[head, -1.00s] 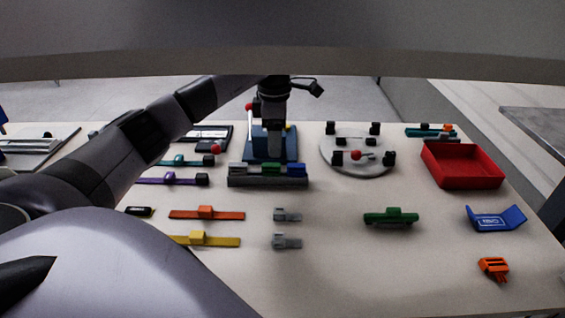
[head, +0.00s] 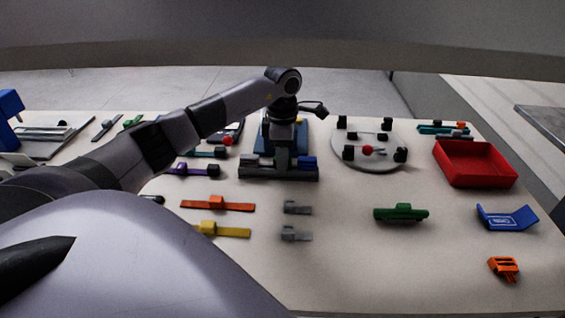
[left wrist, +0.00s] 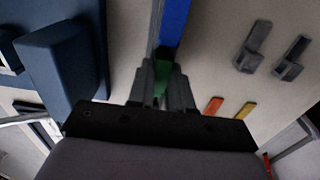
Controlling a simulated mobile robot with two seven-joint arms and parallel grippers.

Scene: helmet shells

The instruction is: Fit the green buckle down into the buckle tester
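A low dark rack (head: 250,175) stands in front of a blue-based device (head: 262,140), which looks like the buckle tester. The blue buckle (head: 307,162) is at the rack's right end. My left gripper (head: 283,168) points down at the middle of the rack and covers the green buckle in the head view. In the left wrist view, the green buckle (left wrist: 161,76) shows between the fingers of my left gripper (left wrist: 162,88). Whether the fingers press on it I cannot tell. The blue buckle (left wrist: 174,22) lies beyond it. My right gripper is not in view.
A round grey plate (head: 345,153) with black blocks and a red knob stands right of the rack, and a red tray (head: 475,165) farther right. A separate green part (head: 400,213) and grey clips (head: 296,233) lie in front. The front middle is mostly clear.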

